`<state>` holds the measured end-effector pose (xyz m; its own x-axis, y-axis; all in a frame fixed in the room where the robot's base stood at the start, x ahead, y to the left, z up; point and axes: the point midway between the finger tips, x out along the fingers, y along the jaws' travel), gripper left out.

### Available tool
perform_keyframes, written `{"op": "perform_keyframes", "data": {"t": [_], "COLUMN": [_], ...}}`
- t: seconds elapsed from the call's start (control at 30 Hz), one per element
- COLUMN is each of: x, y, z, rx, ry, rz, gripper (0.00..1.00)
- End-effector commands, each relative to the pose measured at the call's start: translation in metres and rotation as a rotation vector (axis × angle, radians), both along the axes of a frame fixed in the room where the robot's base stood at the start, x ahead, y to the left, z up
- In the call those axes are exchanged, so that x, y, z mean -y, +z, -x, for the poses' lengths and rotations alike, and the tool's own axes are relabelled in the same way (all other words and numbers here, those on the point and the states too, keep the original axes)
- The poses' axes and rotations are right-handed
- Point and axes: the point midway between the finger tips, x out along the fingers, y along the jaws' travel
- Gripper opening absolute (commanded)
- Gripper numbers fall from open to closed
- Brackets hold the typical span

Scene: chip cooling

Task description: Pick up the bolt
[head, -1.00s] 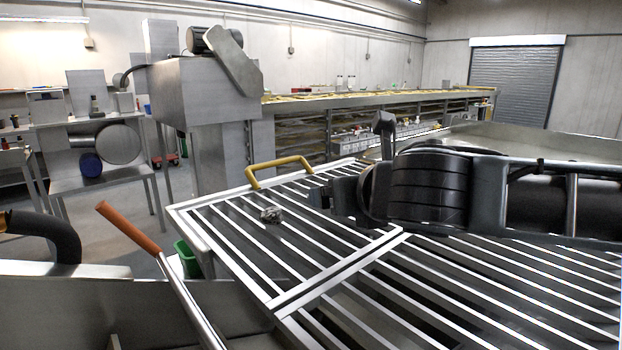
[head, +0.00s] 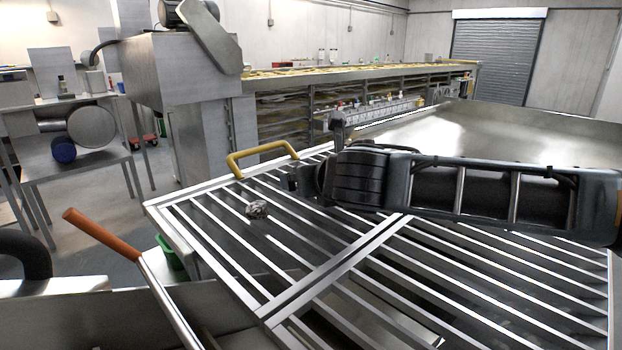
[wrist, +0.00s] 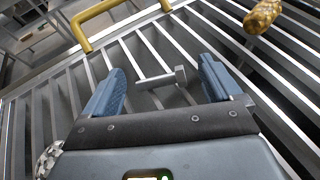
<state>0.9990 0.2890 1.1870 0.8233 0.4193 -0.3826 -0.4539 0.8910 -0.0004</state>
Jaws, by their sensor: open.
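The bolt (wrist: 155,79), a grey metal shaft with a wider head at its right end, shows in the wrist view over the slatted grate. It lies across the gap between the two blue fingers of my gripper (wrist: 161,72). The fingers are open, one on either side, and I see no contact with the bolt. Its exact height relative to the fingers is hard to tell. In the head view my gripper (head: 292,179) is over the grate near the yellow handle; I cannot make out the bolt there.
The metal grate (head: 290,300) has open gaps between its bars. A yellow handle (head: 262,153) rises at its far edge. A crumpled silvery lump (head: 257,208) sits on the bars near my gripper. A gold-coloured piece (wrist: 262,16) is at the wrist view's upper right. An orange-handled lever (head: 100,230) stands at left.

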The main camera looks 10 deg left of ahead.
Motion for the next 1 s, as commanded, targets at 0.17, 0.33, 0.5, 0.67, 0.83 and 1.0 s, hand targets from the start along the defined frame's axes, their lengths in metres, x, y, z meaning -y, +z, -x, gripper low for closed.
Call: {"op": "perform_keyframes", "data": {"t": [0.17, 0.33, 0.5, 0.67, 0.83, 1.0], "x": [-0.0004, -0.0004, -0.0004, -0.0004, -0.0003, -0.0004], "y": [-0.0006, -0.0004, -0.0004, -0.0003, -0.0002, 0.0000], "z": [-0.0005, -0.0003, -0.0003, -0.0003, -0.0002, -0.0003], "rx": [0.000, 0.000, 0.000, 0.000, 0.000, 0.001], "ry": [0.000, 0.001, 0.001, 0.001, 0.001, 0.001], "rz": [0.000, 0.000, 0.000, 0.000, 0.000, -0.001], "gripper": [0.91, 0.79, 0.63, 0.47, 0.31, 0.31]}}
